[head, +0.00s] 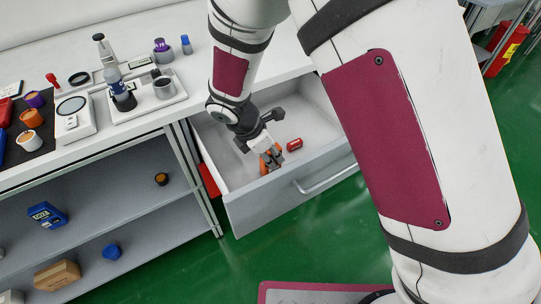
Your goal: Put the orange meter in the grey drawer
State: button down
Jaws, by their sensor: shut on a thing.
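The grey drawer (290,196) is pulled open under the white bench top, with its handle on the front. My gripper (270,159) reaches down into the drawer, near its front wall. It is shut on the orange meter (264,167), which shows only in part as orange patches around the fingers. The meter is inside the drawer's outline; I cannot tell whether it touches the drawer floor.
A small red cylinder (294,144) lies in the drawer just right of my gripper. The bench (185,120) at left carries a scale (73,117), a tray with instruments and several small jars. Shelves below hold a blue box (47,215) and a brown carton (57,275).

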jog(key=shift+f, duration=0.3)
jog(key=shift+f, duration=0.2)
jog(key=c, duration=1.3)
grip_release()
jog(key=shift+r, duration=0.1)
jog(key=p+v, duration=0.2)
jog(key=v, duration=1)
